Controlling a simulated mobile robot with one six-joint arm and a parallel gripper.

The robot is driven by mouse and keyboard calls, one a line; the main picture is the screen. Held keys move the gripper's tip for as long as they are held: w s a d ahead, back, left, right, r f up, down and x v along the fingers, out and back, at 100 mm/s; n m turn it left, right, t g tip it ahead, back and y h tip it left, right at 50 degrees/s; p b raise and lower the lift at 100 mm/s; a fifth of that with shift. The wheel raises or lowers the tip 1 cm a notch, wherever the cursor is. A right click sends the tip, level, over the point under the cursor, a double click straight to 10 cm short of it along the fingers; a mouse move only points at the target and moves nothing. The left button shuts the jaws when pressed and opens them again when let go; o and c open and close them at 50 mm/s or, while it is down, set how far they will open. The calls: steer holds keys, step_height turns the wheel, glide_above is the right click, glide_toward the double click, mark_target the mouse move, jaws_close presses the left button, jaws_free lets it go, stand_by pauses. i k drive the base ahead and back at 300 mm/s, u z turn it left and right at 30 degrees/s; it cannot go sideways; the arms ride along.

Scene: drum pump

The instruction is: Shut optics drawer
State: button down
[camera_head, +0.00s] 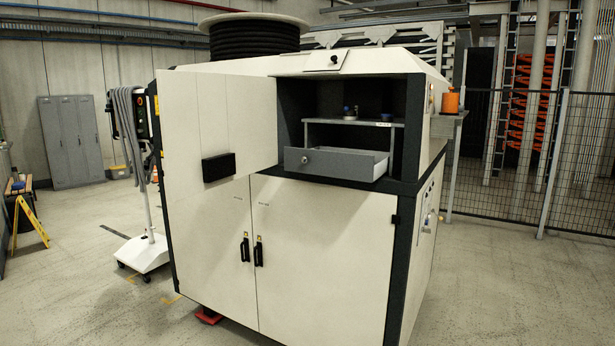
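The optics drawer (329,164) is a grey drawer with a round knob (304,160) on the left of its front. It sits in the dark upper compartment of a large cream cabinet and is pulled out, with its inner right side showing. A labelled shelf (384,124) is just above it and bears small blue-topped items (350,113). The cream door (222,122) of this compartment stands open at the left, with a black handle block (218,167). My gripper is not in this view.
The lower cabinet doors (321,255) with black handles are shut. An orange container (450,102) stands on a side ledge at the right. A white wheeled stand (143,252) is at the left, beyond the cabinet. A mesh fence (538,155) runs at the right.

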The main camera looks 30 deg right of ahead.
mark_target(363, 165)
steer(key=u, duration=0.5)
steer(key=i, duration=1.15)
steer(key=u, duration=0.45)
